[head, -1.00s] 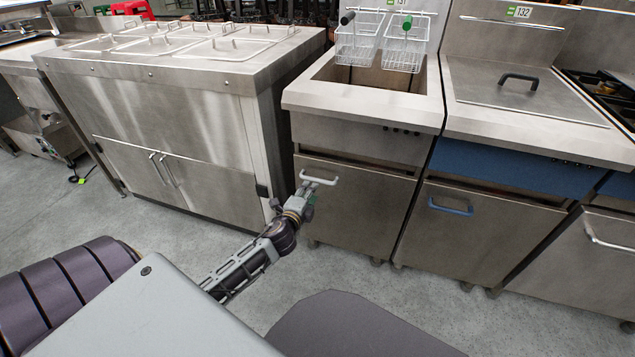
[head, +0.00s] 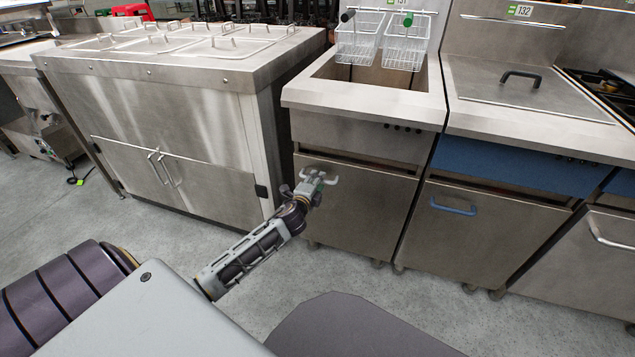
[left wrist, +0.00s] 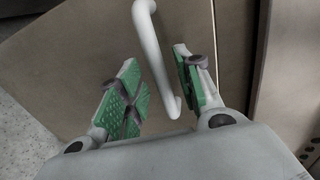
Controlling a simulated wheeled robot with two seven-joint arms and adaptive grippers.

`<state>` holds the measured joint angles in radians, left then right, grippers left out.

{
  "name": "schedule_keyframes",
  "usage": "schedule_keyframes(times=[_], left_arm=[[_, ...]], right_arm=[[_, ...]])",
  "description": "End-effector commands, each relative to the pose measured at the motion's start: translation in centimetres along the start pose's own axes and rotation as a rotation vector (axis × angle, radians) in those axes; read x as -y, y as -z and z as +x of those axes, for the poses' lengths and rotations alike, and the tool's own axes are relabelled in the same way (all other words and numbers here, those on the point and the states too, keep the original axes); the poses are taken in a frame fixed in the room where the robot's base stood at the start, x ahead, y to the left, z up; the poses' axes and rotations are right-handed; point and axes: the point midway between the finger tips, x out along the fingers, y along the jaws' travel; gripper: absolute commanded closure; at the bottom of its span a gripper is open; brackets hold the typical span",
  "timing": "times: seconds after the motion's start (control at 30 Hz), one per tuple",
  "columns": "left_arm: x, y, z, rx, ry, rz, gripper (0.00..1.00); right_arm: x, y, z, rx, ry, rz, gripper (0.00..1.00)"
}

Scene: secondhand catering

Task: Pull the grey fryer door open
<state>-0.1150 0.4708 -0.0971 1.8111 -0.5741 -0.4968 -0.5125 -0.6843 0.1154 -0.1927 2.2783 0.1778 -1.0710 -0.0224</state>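The grey fryer door (head: 365,212) is shut, below the open fryer tank with two baskets. Its pale grey bar handle (head: 331,178) is near the door's top left corner. My left gripper (head: 316,179) is at this handle, which it partly hides in the head view. In the left wrist view, the handle (left wrist: 152,50) runs between the two green-padded fingers of the gripper (left wrist: 160,88). The fingers are apart, one on each side of the bar, with visible gaps. My right gripper is in neither view.
A steel cabinet (head: 185,130) with lidded wells stands left of the fryer. To the right is a fryer with a blue panel (head: 510,160) and blue handle (head: 452,207). Bare concrete floor (head: 250,310) lies in front.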

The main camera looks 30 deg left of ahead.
Motion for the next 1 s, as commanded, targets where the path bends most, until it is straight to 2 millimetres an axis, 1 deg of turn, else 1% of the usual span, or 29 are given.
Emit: schedule_keyframes(times=[0.1,0.3,0.67,0.93,1.0], left_arm=[[-0.1,0.0,0.8,0.000,0.001,0.001,0.65],[0.0,0.0,1.5,0.000,0.000,0.001,0.65],[0.0,0.0,1.6,0.000,0.000,0.000,0.65],[0.0,0.0,1.6,0.000,0.000,0.000,1.00],[0.0,0.0,1.6,0.000,0.000,0.000,1.00]], right_arm=[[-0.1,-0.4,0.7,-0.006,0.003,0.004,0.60],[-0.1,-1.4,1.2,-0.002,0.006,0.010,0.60],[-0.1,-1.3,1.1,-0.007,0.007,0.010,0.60],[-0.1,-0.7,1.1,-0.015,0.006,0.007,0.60],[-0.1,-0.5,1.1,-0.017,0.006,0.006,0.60]])
